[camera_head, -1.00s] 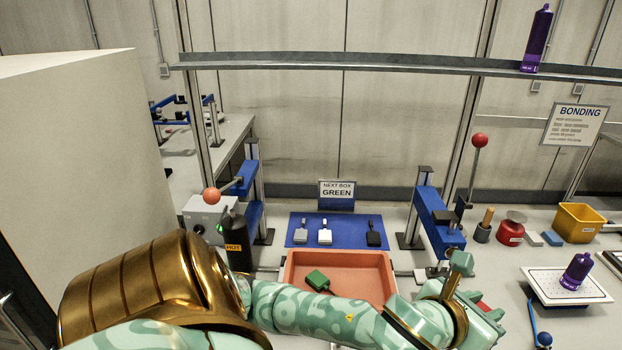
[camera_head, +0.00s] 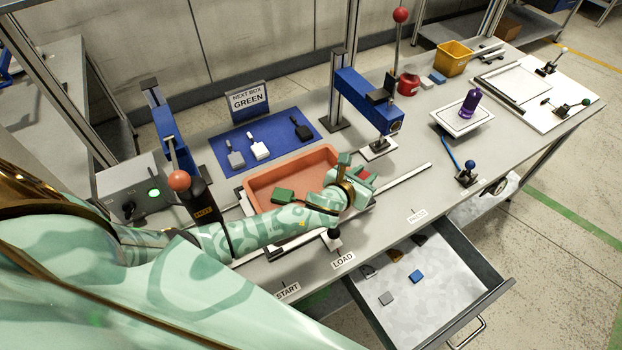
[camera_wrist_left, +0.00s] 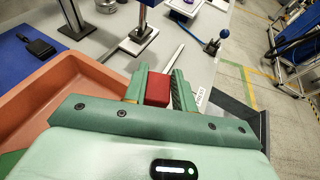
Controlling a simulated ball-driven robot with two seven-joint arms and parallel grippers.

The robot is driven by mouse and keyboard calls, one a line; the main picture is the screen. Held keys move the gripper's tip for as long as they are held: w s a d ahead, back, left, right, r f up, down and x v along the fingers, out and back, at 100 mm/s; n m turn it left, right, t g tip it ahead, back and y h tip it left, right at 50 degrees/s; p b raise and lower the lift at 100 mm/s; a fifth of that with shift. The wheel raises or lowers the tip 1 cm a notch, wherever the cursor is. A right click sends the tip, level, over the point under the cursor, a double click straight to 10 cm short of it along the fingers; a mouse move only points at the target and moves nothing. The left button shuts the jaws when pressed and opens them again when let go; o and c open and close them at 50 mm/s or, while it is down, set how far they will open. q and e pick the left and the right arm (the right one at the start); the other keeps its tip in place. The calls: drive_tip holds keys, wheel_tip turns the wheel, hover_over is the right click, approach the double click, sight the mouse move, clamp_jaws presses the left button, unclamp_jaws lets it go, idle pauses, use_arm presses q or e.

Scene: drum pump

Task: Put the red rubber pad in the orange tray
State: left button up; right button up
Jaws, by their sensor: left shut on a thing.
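The red rubber pad (camera_wrist_left: 157,88) is held between the fingers of my left gripper (camera_wrist_left: 158,84), which is shut on it. In the head view a bit of the red pad (camera_head: 365,175) shows between the fingers of the left gripper (camera_head: 362,180). The orange tray (camera_head: 300,171) stands on the bench, just left of the gripper, and the forearm passes over its front part. In the wrist view the tray (camera_wrist_left: 40,95) lies to the left, with the pad beyond its right side. My right gripper is not in view.
A green piece (camera_head: 283,196) with a dark handle lies in the tray. A blue mat (camera_head: 225,145) with several paddles is behind it. A blue press (camera_head: 365,100) stands behind right. An open drawer (camera_head: 425,300) at the front holds several small pads. The bench right of the gripper is mostly clear.

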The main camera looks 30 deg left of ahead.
sight(323, 177)
use_arm(q)
drive_tip(key=w+a+f+b, duration=0.1)
drive_tip(key=a+f+b, duration=0.2)
drive_tip(key=a, duration=0.1)
drive_tip(key=w+a+f+b, duration=0.1)
drive_tip(key=a+f+b, duration=0.2)
drive_tip(key=w+a+f+b, duration=0.1)
drive_tip(key=a+f+b, duration=0.1)
drive_tip(key=a+b, duration=0.1)
drive_tip(key=shift+a+f, duration=0.4)
drive_tip(key=shift+a, duration=0.4)
drive_tip(key=shift+w+a+f+b, duration=0.1)
drive_tip(key=shift+a+f+b, duration=0.1)
drive_tip(key=shift+a+b, duration=0.15)
drive_tip(key=f+b, duration=0.4)
drive_tip(key=shift+a, duration=0.35)
drive_tip(key=shift+r, duration=0.25)
drive_tip(key=shift+f, duration=0.3)
drive_tip(key=o, duration=0.9)
drive_tip(key=shift+o, duration=0.2)
drive_tip(key=shift+r, duration=0.1)
